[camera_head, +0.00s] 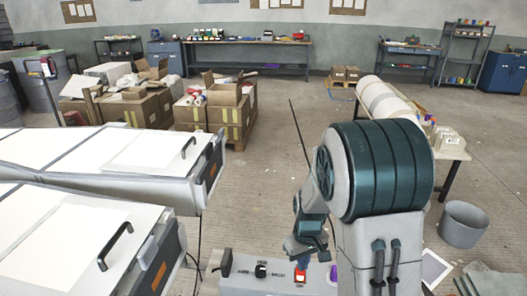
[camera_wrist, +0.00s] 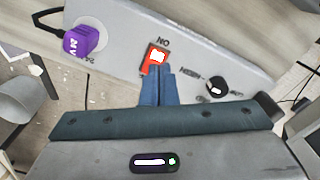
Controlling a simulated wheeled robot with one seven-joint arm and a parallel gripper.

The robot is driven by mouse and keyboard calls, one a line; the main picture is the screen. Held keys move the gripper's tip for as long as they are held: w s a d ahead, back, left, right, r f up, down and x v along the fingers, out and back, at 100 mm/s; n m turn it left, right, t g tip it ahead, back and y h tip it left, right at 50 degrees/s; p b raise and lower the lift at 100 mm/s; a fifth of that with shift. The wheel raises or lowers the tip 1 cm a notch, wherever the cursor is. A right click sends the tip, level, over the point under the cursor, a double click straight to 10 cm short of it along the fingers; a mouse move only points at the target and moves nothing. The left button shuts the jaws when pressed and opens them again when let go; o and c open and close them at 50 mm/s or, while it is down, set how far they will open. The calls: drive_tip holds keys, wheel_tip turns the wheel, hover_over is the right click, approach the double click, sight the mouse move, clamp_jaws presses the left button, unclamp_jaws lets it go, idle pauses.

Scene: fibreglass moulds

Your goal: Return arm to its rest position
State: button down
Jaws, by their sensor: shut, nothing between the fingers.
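My gripper (camera_wrist: 157,90) shows in the wrist view with its two blue fingers together and nothing between them. The fingertips are at the lower edge of a lit red switch (camera_wrist: 155,57) marked ON; I cannot tell whether they touch it. The switch sits on a grey control panel (camera_wrist: 195,45), beside a black knob (camera_wrist: 217,87) and a purple plug (camera_wrist: 85,40). In the head view my arm is bent down over the panel (camera_head: 235,265), and the fingers point at the red switch (camera_head: 300,274). The black knob (camera_head: 261,270) is left of it. My arm hides the panel's right part.
Two large white mould units with black handles (camera_head: 115,246) fill the left side. A grey bin (camera_head: 464,224) and a table with white rolls (camera_head: 390,103) stand at right. Boxes (camera_head: 230,115) stand behind. The floor in the middle (camera_head: 275,170) is clear.

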drive_tip(key=s+r+m+t, duration=0.2)
drive_tip(key=s+r+m, duration=0.2)
drive_tip(key=s+r, duration=1.2)
drive_tip(key=shift+s+t, duration=0.35)
drive_tip(key=shift+t, duration=0.05)
idle(1.2)
